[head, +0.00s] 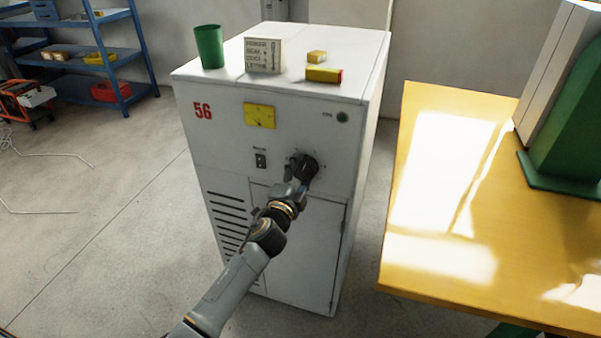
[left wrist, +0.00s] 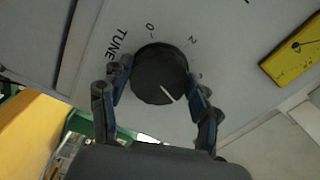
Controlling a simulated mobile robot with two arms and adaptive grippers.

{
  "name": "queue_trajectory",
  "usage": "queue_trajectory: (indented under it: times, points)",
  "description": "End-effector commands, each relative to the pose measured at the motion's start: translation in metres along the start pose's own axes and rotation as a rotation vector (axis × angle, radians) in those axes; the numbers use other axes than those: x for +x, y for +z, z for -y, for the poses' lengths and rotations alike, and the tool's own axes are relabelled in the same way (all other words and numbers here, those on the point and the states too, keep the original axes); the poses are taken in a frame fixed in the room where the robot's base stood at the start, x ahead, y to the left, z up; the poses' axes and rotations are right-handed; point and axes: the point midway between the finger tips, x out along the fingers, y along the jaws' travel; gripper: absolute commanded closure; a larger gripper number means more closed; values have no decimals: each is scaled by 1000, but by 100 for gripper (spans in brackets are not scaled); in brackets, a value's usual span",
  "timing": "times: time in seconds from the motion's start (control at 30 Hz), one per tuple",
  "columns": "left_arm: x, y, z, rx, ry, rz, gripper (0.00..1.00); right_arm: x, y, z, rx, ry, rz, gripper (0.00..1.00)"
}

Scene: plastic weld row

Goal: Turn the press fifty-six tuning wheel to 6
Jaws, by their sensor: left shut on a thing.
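The white cabinet (head: 300,110) with a red 56 stands in the middle of the head view. Its black tuning wheel (head: 309,163) is on the front face, largely covered by my left gripper (head: 298,181). In the left wrist view the round tuning wheel (left wrist: 155,68) sits between my left gripper's two fingers (left wrist: 160,98), which are shut on its sides. The TUNE label, a 0 and a 2 show around it. A further mark is partly hidden by a finger. The wheel's white pointer line points down and right, past the 2; the number there is hidden.
A yellow gauge (head: 260,116) and a small black switch (head: 261,160) are on the cabinet front. A green cup (head: 209,47), a sign (head: 263,55) and small boxes (head: 324,74) stand on top. A yellow table (head: 440,262) is close on the right. Blue shelving (head: 130,50) stands back left.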

Motion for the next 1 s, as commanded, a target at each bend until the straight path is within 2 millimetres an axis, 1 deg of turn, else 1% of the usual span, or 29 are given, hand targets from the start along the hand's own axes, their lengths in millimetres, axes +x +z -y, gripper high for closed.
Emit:
queue_trajectory:
  times: [0.1, 0.33, 0.83, 0.87, 0.9, 0.97, 1.0]
  points:
    - [0, 1, -1, 60, 3, 1, 70, -1, 0, 0, 0, 0, 0, 100]
    - [0, 1, -1, 129, 3, 2, 70, -1, 0, 0, 0, 0, 0, 100]
    - [0, 1, -1, 146, 3, 2, 70, -1, 0, 0, 0, 0, 1, 100]
    - [0, 1, -1, 146, 3, 2, 36, -1, 0, 0, 0, 0, 1, 100]
    - [0, 1, -1, 146, 3, 2, 28, -1, 0, 0, 0, 1, 1, 100]
    - [0, 1, -1, 146, 3, 1, 16, -1, 1, -1, 0, 1, 1, 100]
    - [0, 1, -1, 145, 2, 1, 16, -1, 1, -1, -1, 1, 1, 100]
